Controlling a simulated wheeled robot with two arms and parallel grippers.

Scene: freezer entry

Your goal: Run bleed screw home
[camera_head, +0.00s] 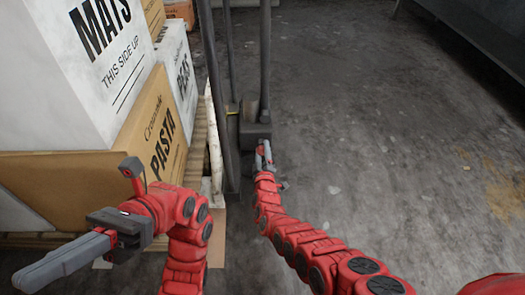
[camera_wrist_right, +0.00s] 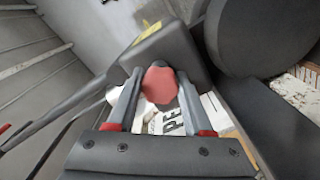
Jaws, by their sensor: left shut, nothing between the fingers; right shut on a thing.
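The bleed screw shows as a red knob (camera_wrist_right: 160,84) on a dark grey block (camera_wrist_right: 172,45) in the right wrist view. My right gripper (camera_wrist_right: 158,92) is shut on the knob, with one finger on either side of it. In the head view my right gripper (camera_head: 264,153) reaches the foot of the dark upright hand truck or jack (camera_head: 256,131); the knob is hidden there. I cannot tell how deep the screw sits. My left gripper (camera_head: 22,281) is shut and empty at the lower left, apart from the jack.
Cartons stand stacked at the left: a white MATS box (camera_head: 70,70), a PASTA carton (camera_head: 158,135) and a white PEAS box (camera_head: 178,68). Dark upright bars (camera_head: 217,90) rise beside them. The concrete floor (camera_head: 370,130) at the right is clear.

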